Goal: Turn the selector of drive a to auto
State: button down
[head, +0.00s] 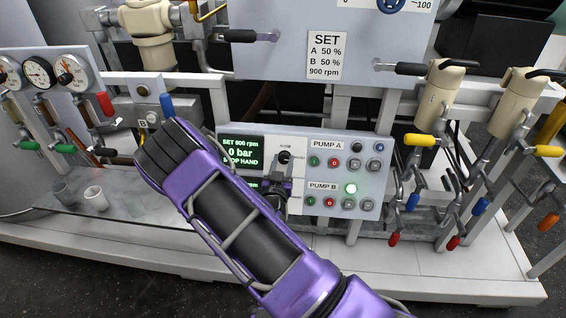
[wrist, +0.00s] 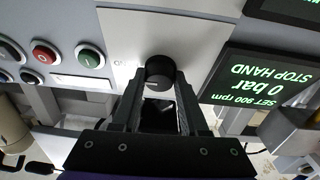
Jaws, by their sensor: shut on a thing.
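The selector is a round black knob (head: 284,157) on a pale plate, left of the button row labelled PUMP A. No label reading drive A shows. The knob also shows in the upside-down wrist view (wrist: 159,72). My gripper (head: 283,171) is at this knob, its two fingers (wrist: 160,86) shut on the knob's sides. The knob's pointer and position marks are mostly hidden or too small to read. The upper display (head: 242,151) left of the knob reads SET 900 rpm, 0 bar, STOP HAND; it also shows in the wrist view (wrist: 262,88).
Green (wrist: 89,55) and red (wrist: 45,52) buttons sit close beside my fingers. Valves with coloured handles (head: 420,140) stand right, gauges (head: 72,72) left.

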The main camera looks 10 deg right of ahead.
jog(key=shift+n, duration=0.4)
jog(key=n+y, duration=0.2)
jog(key=n, duration=0.2)
jog(key=shift+d+n, duration=0.15)
jog(key=shift+n, duration=0.15)
jog(key=n+y, duration=0.2)
jog(key=n, duration=0.3)
jog(key=shift+d+r+n, duration=0.1)
jog(key=shift+n, duration=0.3)
jog(key=n+y, duration=0.1)
jog(key=n, duration=0.1)
jog(key=n+y+p, duration=0.1)
jog(key=n, duration=0.2)
jog(key=shift+r+g, duration=0.1)
jog(key=shift+g, duration=0.3)
jog(key=shift+d+n+g+y+p, duration=0.1)
jog(key=shift+n+g+y+p, duration=0.25)
jog(key=shift+n, duration=0.85)
jog(key=shift+n+g+y+p, duration=0.15)
jog(key=shift+n+g+p, duration=0.3)
jog(key=shift+n, duration=0.75)
jog(key=shift+c, duration=2.2)
grip_release()
